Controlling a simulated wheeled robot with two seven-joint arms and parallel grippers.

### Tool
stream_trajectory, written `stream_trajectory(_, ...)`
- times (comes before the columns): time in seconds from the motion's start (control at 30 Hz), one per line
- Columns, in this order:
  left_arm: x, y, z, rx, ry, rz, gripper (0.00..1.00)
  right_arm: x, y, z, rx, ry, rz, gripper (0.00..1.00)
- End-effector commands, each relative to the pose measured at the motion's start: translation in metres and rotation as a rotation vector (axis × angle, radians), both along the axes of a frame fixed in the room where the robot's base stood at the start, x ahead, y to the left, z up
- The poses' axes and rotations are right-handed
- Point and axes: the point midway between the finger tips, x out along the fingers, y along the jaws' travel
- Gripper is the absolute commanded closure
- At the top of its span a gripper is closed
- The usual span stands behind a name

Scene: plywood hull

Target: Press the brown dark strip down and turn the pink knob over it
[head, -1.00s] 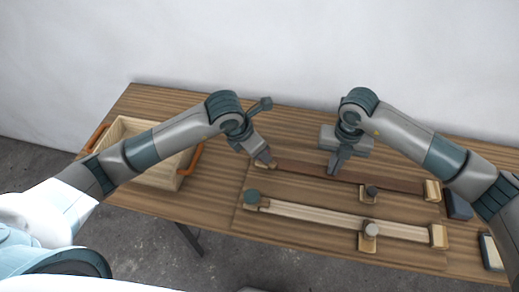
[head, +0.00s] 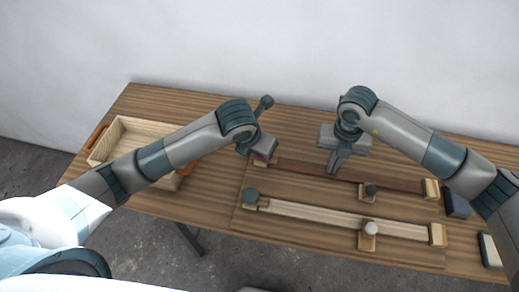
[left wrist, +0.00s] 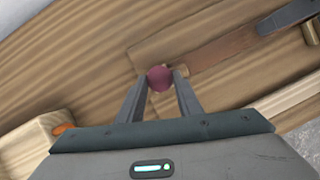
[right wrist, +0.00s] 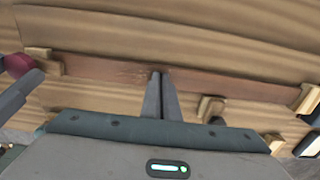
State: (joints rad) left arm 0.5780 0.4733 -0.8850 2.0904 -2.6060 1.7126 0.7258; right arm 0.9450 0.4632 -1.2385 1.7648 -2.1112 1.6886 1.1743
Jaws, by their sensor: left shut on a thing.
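The brown dark strip (head: 300,171) lies along the back of the board; it also shows in the left wrist view (left wrist: 222,57) and right wrist view (right wrist: 110,70). The pink knob (left wrist: 160,78) is at the strip's left end, between the fingers of my left gripper (left wrist: 161,80), which is shut on it. In the head view the left hand mostly hides the knob. My right gripper (right wrist: 160,74) has its fingers together, empty, with the tips at the strip's middle and apparently touching it. The knob's exact turn is hard to tell.
A pale strip (head: 310,214) lies in front, with a teal knob (head: 251,195) at its left end and a white knob (head: 370,228) along it. A dark knob (head: 371,190) stands by the dark strip. A wooden tray (head: 135,127) is at left, and dark-topped blocks (head: 457,204) are at right.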

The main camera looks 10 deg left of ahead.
Motion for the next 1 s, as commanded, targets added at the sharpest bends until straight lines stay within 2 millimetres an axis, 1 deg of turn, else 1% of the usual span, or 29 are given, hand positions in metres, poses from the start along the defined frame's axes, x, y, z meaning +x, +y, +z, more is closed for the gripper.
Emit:
stream_trajectory(0.13,0.002,0.001,0.001,0.001,-0.005,0.002,0.9,-0.001,-0.001,-0.001,-0.003,0.003,0.0,1.0)
stream_trajectory(0.17,0.002,0.001,0.001,0.0,-0.004,0.001,0.66,-0.001,-0.001,-0.001,-0.003,0.003,0.0,1.0)
stream_trajectory(0.2,0.002,0.001,0.001,0.0,-0.004,0.001,0.56,-0.001,-0.001,-0.001,-0.003,0.003,0.0,1.0)
stream_trajectory(0.23,0.001,0.001,0.001,0.001,-0.003,0.001,0.49,-0.001,-0.001,-0.001,-0.003,0.003,0.0,1.0)
stream_trajectory(0.27,0.001,0.001,0.001,0.001,-0.003,0.001,0.46,-0.001,-0.001,-0.001,-0.003,0.003,0.0,1.0)
stream_trajectory(0.67,0.0,0.0,0.003,0.0,-0.001,-0.002,0.46,-0.001,-0.001,-0.001,-0.002,0.003,0.0,1.0)
stream_trajectory(1.0,0.001,0.0,0.024,0.0,-0.002,-0.003,0.46,-0.001,-0.001,-0.001,-0.002,0.002,0.0,1.0)
